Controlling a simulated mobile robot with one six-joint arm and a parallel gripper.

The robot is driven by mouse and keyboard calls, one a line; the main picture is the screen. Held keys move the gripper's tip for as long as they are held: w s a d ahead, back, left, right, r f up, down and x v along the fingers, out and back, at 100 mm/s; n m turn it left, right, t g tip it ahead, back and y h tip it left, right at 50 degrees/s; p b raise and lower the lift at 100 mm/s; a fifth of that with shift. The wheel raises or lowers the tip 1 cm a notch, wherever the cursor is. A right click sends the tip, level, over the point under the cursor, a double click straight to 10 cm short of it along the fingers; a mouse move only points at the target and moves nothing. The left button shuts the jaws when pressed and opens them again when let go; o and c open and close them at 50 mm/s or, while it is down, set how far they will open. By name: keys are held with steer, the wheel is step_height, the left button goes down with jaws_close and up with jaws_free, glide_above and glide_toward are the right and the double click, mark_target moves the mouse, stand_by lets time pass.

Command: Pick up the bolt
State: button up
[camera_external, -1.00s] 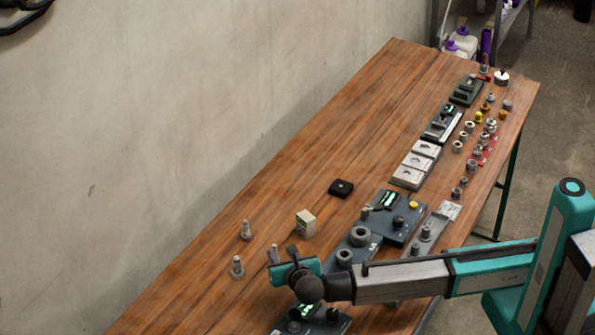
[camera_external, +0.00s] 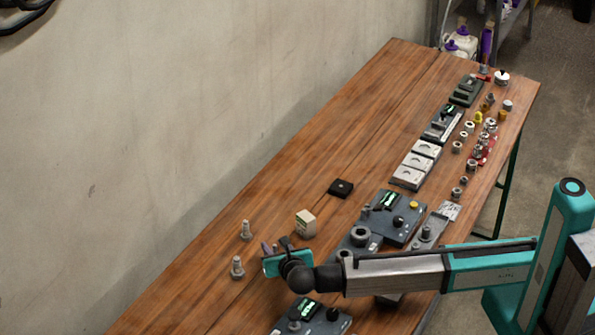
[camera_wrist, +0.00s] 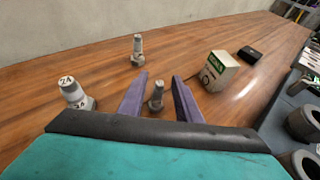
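Three grey bolts stand upright on the wooden table. One bolt (camera_wrist: 156,96) shows between the two purple-grey fingers of my gripper (camera_wrist: 160,76) in the wrist view, with gaps on both sides; I cannot tell its exact depth between them. My gripper is open and also shows in the external view (camera_external: 275,245), low over the table, where it mostly hides that bolt. A second bolt (camera_wrist: 73,94), marked 24, stands to the left; it also shows in the external view (camera_external: 237,267). The third bolt (camera_wrist: 137,50) stands farther back, towards the wall (camera_external: 245,230).
A beige box (camera_wrist: 217,71) with a green label stands right of my gripper. A small black block (camera_external: 341,188) lies beyond it. Dark fixtures (camera_external: 400,217) with rings and knobs line the table's right side. The table's back left is clear.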

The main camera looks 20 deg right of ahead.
steer(key=shift+x, duration=1.95)
steer(key=shift+a, duration=0.1)
steer(key=shift+r, duration=0.1)
jaws_close()
